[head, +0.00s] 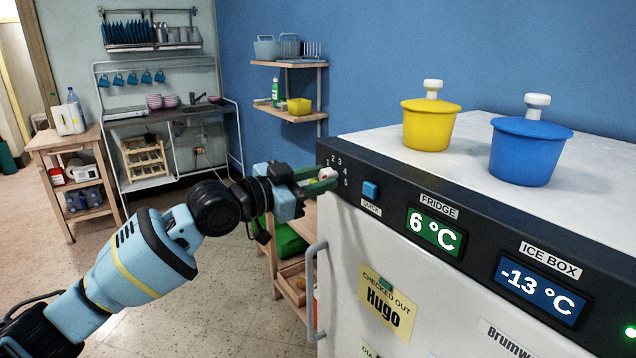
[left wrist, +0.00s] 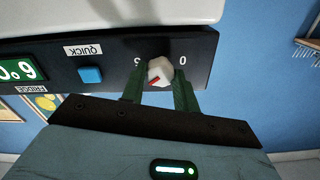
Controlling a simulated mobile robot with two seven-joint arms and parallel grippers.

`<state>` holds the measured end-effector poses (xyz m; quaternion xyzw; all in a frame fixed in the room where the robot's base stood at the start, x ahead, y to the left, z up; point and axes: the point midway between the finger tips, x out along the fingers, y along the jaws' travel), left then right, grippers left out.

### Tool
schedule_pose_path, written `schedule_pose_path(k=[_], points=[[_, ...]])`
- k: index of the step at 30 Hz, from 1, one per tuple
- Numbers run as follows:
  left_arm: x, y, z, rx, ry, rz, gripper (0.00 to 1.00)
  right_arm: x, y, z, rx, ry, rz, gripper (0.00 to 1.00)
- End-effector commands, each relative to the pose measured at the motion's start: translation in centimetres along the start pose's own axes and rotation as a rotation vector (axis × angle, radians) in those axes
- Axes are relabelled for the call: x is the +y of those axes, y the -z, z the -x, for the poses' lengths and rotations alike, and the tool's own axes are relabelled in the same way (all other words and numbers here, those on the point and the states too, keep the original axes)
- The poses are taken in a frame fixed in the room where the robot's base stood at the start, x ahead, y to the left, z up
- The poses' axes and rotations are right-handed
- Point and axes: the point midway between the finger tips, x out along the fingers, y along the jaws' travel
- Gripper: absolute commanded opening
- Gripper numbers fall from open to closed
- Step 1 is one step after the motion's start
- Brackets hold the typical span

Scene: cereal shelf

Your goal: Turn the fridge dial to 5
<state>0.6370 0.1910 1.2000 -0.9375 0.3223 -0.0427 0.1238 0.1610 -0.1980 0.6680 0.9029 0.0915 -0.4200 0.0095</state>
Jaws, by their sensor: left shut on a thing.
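The white fridge dial (head: 328,173) is on the dark panel at the top left of the fridge front, with small numbers 1 to 5 along its upper and right side. It also shows in the left wrist view (left wrist: 161,70), where the picture is upside down and a red mark points to lower left. I cannot tell which number the mark points at. My left gripper (head: 322,178) has its green fingers on either side of the dial and is shut on it. The fridge display (head: 436,234) reads 6 °C. My right gripper is not in view.
A blue QUICK button (head: 371,190) sits just right of the dial. The ice box display (head: 542,290) reads -13 °C. The grey fridge handle (head: 312,290) stands out below my gripper. A yellow pot (head: 428,126) and a blue pot (head: 526,155) stand on top.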

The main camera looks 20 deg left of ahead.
Motion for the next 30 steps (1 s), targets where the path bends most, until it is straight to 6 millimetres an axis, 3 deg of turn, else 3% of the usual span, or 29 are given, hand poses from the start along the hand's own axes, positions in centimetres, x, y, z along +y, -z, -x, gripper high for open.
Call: schedule_pose_path(k=[18,30], points=[[0.03,-0.03,0.02,-0.001,0.0,-0.567,0.07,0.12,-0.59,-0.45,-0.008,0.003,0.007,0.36],[0.06,-0.06,0.02,-0.001,-0.001,-0.78,0.07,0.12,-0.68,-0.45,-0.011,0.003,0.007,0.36]])
